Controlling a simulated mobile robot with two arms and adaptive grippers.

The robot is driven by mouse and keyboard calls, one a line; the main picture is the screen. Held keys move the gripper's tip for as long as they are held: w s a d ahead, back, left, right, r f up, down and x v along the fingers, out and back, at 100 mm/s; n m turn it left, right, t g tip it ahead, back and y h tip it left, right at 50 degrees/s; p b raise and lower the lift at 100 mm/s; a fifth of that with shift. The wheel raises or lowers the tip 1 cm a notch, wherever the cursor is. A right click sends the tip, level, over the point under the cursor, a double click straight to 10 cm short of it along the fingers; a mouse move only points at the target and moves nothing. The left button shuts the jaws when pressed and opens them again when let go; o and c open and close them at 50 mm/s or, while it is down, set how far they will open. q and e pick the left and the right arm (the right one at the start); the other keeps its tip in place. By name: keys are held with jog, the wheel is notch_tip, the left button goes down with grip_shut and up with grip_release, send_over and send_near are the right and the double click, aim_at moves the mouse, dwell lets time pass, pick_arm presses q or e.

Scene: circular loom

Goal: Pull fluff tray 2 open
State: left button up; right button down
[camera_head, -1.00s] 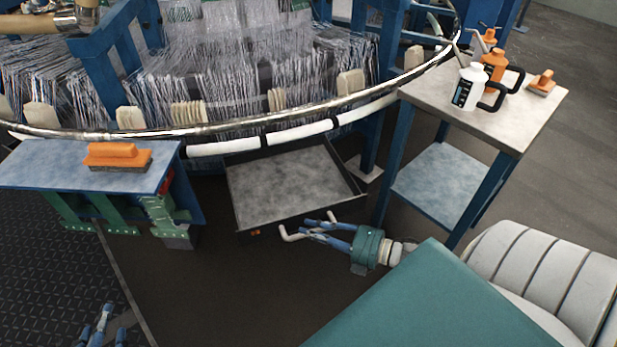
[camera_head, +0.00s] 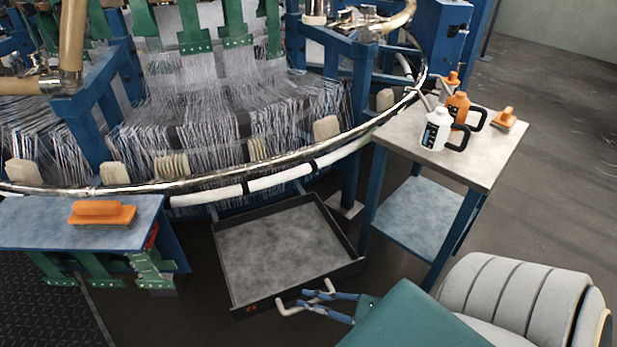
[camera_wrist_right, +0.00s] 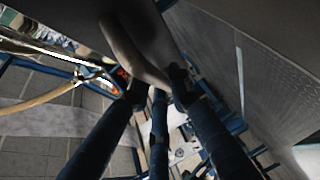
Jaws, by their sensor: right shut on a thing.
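The fluff tray (camera_head: 280,245) is a shallow, dark-rimmed grey tray low under the loom's ring. It sticks well out toward me, and its inside looks empty. Its pale, bent handle (camera_head: 291,306) is on the front wall. My right gripper (camera_head: 310,298), with blue fingers, is shut on the handle at the tray's front. In the right wrist view the pale handle (camera_wrist_right: 135,50) lies between the dark fingers. My teal right arm hides part of the floor. My left gripper is out of view.
A side table (camera_head: 480,165) with a white bottle (camera_head: 435,132), orange bottle and orange brush stands right of the tray. A blue-topped bench (camera_head: 40,220) with an orange brush (camera_head: 102,212) stands left. Dark floor (camera_head: 195,320) is clear in front of the bench.

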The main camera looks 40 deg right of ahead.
jog(key=shift+s+f, duration=0.2)
jog(key=shift+s, duration=0.1)
jog(key=c, duration=1.6)
grip_release()
jog(key=shift+s, duration=0.1)
jog(key=shift+o, duration=0.2)
jog(key=shift+r, duration=0.1)
jog(key=v, duration=1.2)
